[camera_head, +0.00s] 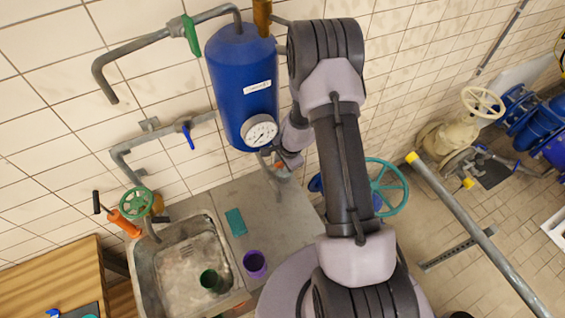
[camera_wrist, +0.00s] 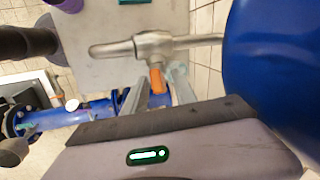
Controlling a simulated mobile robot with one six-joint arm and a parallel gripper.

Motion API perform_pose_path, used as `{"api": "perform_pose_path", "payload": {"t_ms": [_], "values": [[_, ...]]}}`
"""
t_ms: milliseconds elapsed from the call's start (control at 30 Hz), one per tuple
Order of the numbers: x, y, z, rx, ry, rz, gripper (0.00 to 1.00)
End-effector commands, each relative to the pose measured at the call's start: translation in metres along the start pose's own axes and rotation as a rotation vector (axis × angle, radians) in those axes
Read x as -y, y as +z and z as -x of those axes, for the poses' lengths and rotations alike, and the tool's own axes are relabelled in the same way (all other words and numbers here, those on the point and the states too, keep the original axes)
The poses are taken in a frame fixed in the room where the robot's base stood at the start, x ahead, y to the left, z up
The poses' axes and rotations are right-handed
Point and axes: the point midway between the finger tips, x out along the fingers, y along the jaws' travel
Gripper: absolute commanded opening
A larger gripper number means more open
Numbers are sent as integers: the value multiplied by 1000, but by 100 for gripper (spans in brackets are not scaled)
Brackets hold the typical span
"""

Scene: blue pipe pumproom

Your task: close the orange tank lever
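The blue tank (camera_head: 240,85) hangs on the tiled wall, with a gauge on its lower front. It also fills the right side of the wrist view (camera_wrist: 285,75). A metal tap (camera_wrist: 155,46) comes out of the tank, and its short orange lever (camera_wrist: 157,80) points down in the wrist view. My gripper (camera_wrist: 160,88) is open, with one finger on each side of the orange lever. I cannot tell whether either finger touches it. In the head view my gripper (camera_head: 286,166) is below the tank by the tap, and the lever shows only as a small orange spot.
A metal counter (camera_head: 270,205) with a sink (camera_head: 150,270) lies below the tank. A purple cup (camera_head: 254,263), a green cup (camera_head: 210,280) and a teal sponge (camera_head: 236,222) are there. A blue-handled tap (camera_head: 188,135) is on the wall pipe, left of the tank.

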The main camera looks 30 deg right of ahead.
Motion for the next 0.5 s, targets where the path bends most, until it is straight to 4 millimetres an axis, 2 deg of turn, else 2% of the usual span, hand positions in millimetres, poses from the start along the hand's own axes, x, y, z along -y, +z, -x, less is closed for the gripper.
{"api": "perform_pose_path", "payload": {"t_ms": [267, 367, 500], "values": [[0, -1, 3, -2, -1, 0, 33], [1, -1, 15, -2, -1, 1, 33], [2, -1, 47, -3, -3, 1, 33]]}}
